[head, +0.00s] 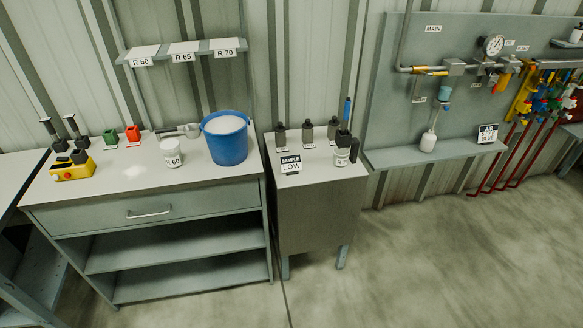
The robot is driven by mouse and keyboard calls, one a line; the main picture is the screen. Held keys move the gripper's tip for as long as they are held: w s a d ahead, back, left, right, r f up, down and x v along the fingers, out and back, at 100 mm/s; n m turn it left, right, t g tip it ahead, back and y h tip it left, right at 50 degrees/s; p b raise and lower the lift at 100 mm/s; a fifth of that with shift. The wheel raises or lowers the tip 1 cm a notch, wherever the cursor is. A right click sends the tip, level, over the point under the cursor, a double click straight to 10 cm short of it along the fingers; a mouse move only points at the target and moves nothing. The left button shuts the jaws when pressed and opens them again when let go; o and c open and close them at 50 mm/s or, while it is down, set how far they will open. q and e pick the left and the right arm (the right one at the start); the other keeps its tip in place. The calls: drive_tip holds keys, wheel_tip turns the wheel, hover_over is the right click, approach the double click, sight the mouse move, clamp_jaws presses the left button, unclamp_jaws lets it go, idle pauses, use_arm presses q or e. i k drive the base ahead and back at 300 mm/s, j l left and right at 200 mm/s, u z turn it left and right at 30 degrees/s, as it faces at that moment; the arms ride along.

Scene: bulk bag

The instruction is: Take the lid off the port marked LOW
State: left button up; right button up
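A white-and-black sign reading SAMPLE LOW (291,165) stands at the front left of a small grey cabinet top (315,168). Behind it are several dark bottle-like items, one at the left (280,136), one in the middle (307,133) and one at the right (332,128), with small labels in front. A white jar with a dark top and a black handle (343,153) stands at the front right. I cannot make out a lidded port marked LOW. Neither of my grippers is in view.
A bench (120,185) at left holds a blue bucket (227,142), a white tub (171,155), a scoop (182,131), a green block (111,137), a red block (133,135) and a yellow box (73,171). A pipe panel (400,110) is at right. Floor in front is clear.

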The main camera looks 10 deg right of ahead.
sight(333, 122)
drive_tip(key=j+z, duration=0.5)
drive_tip(key=j, duration=0.3)
drive_tip(key=j+z, duration=0.5)
drive_tip(key=j, duration=0.3)
drive_tip(key=k, duration=0.05)
